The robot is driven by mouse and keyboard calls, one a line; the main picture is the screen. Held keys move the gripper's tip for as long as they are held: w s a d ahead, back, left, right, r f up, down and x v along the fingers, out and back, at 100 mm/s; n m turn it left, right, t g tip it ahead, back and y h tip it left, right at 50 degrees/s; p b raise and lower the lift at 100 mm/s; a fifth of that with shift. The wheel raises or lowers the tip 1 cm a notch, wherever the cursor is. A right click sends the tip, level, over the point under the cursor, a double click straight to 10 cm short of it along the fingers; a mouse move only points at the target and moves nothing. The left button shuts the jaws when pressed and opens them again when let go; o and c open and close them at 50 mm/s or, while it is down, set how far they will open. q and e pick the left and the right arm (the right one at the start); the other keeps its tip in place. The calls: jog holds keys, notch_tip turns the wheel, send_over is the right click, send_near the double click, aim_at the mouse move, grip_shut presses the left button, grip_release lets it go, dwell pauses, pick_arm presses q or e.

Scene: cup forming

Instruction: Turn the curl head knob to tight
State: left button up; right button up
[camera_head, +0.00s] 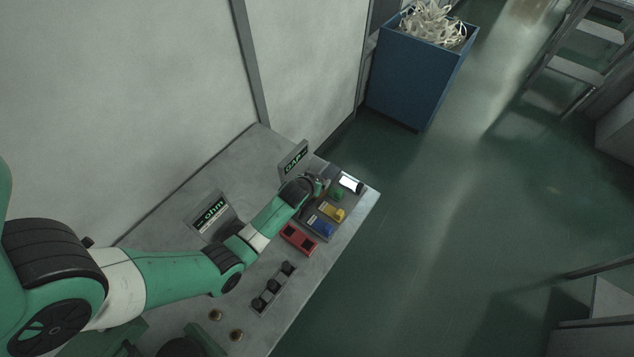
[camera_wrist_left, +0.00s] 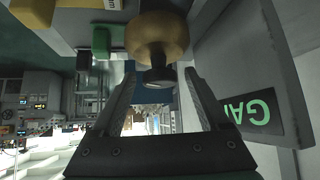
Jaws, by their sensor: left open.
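My left gripper (camera_head: 318,186) is over the far end of the grey bench, beside the GAP sign. In the left wrist view its two fingers (camera_wrist_left: 160,100) are apart, with nothing between their tips. A round tan knob with a black end (camera_wrist_left: 158,45) is just beyond the fingertips, roughly centred between them and apart from them. I cannot read a label on this knob, so I cannot tell if it is the curl head knob. In the head view the gripper hides it. My right gripper is not in view.
The GAP sign (camera_head: 293,159) stands close by the gripper. Green (camera_head: 338,194), yellow (camera_head: 332,211) and blue (camera_head: 319,228) blocks and a lit display (camera_head: 350,182) are near it. A red box (camera_head: 298,239) and black knobs (camera_head: 273,286) are nearer. A blue bin (camera_head: 412,80) stands beyond.

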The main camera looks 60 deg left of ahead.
pick_arm(q)
jog(key=shift+w+a+f, duration=0.1)
grip_shut()
dwell(0.4)
